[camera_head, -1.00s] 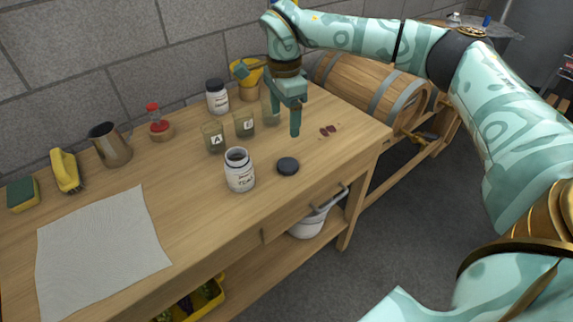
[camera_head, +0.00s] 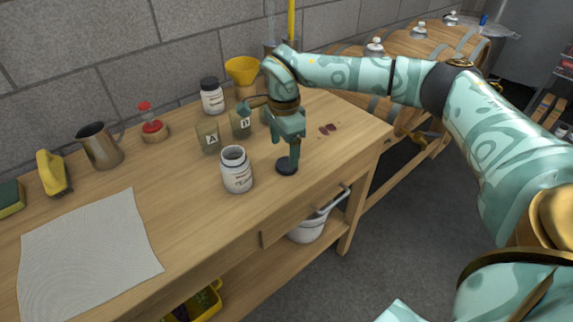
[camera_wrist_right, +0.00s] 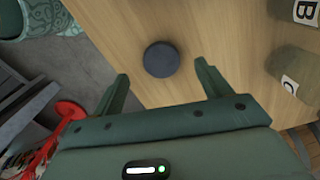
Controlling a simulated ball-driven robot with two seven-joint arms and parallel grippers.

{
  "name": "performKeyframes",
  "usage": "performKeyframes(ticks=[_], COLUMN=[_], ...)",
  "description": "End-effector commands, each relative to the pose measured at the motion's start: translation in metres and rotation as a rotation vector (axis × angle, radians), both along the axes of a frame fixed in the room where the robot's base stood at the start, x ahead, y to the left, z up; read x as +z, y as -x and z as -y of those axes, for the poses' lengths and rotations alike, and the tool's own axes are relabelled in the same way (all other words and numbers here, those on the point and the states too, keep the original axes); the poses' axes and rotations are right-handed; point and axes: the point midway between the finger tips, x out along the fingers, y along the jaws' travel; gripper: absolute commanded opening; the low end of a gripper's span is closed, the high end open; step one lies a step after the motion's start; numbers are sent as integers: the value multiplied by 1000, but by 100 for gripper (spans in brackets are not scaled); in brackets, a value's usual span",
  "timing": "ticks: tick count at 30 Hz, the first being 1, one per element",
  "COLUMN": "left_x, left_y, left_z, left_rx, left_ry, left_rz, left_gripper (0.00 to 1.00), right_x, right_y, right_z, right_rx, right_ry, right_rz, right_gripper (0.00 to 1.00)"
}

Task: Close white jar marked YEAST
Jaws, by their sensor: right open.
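A white jar (camera_head: 236,172) with a dark label stands upright and open near the front of the workbench. Its lettering is too small to read surely. A round black lid (camera_head: 286,167) lies flat on the bench just right of it. My right gripper (camera_head: 285,152) points down over the lid, partly covering it. In the right wrist view the lid (camera_wrist_right: 161,60) shows whole between and beyond the fingertips (camera_wrist_right: 163,72), which are spread wide and hold nothing. I cannot tell whether a finger touches the lid. My left gripper is not in view.
Glasses marked with letters (camera_head: 207,138) stand behind the open jar. A second white jar (camera_head: 212,98) has its black lid on. A metal jug (camera_head: 98,148), a yellow funnel (camera_head: 241,70) and a cloth (camera_head: 90,255) are on the bench (camera_head: 200,220). Dark stains (camera_head: 328,129) lie right.

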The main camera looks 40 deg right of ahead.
Motion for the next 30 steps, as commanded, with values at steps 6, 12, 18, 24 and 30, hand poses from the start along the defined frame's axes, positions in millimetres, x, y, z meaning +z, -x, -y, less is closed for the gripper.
performKeyframes(ticks=[6, 12, 18, 24, 30], left_x=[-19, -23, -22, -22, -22], left_y=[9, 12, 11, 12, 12], left_z=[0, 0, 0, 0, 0], left_rx=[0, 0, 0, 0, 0], left_ry=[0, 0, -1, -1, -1], left_rz=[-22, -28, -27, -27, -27], left_gripper=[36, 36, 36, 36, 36], right_x=[-38, -51, -49, -49, -49], right_y=[0, 0, 0, 0, 0], right_z=[3, 3, 3, 3, 3], right_rx=[0, 0, 0, 0, 0], right_ry=[0, 1, 1, 1, 1], right_rz=[-7, -3, -1, -1, -1], right_gripper=[77, 77, 77, 44, 29])
